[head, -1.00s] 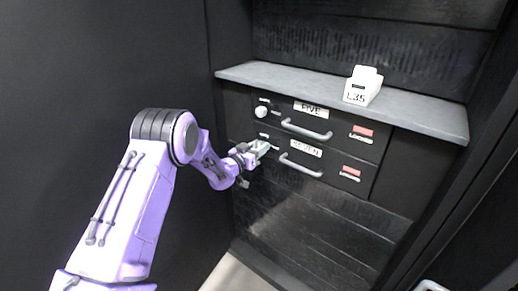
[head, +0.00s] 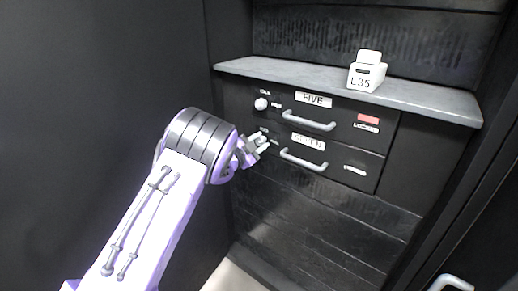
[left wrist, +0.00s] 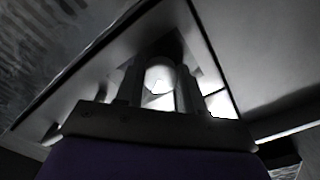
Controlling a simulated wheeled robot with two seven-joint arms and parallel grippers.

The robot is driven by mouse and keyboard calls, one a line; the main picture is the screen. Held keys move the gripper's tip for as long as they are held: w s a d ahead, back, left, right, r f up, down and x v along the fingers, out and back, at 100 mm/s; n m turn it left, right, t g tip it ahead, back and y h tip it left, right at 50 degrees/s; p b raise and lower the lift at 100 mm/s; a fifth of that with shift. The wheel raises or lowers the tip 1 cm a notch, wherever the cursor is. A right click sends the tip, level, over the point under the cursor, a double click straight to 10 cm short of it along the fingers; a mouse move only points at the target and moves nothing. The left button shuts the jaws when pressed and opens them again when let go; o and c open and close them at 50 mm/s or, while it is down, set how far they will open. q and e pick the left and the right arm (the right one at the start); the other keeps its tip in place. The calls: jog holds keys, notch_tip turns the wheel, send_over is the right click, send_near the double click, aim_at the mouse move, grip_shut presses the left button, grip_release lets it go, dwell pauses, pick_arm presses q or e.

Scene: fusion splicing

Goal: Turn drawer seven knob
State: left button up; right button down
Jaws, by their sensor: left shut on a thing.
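Drawer seven (head: 340,165) is the lower dark drawer, with a "SEVEN" label (head: 308,142) and a grey bar handle (head: 303,159). Its front looks closed. My left gripper (head: 260,143) is at the drawer's upper left, where its fingers hide most of the knob. In the left wrist view, the pale round knob (left wrist: 160,77) sits between the two fingers of my left gripper (left wrist: 160,90), which is shut on it. At the drawer's right a pale label (head: 355,170) shows with no red above it. My right gripper is not in view.
Drawer five (head: 345,120) is just above, with a round white knob (head: 261,104), a bar handle (head: 309,121) and a red mark (head: 368,119). A dark wall stands at left.

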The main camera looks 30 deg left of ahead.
pick_arm(q)
jog(key=m+b, duration=0.2)
jog(key=m, duration=0.1)
jog(key=m+b, duration=0.1)
jog(key=shift+f, duration=0.25)
jog(key=shift+r+m+b, duration=0.15)
jog(key=shift+m+b, duration=1.15)
jog(key=shift+m, duration=0.1)
jog(key=o, duration=1)
jog(key=shift+o, duration=0.2)
jog(key=shift+s, duration=0.1)
jog(key=s, duration=1)
jog(key=shift+s+a+b, duration=0.15)
jog(key=shift+a+b, duration=0.15)
jog(key=shift+a, duration=0.1)
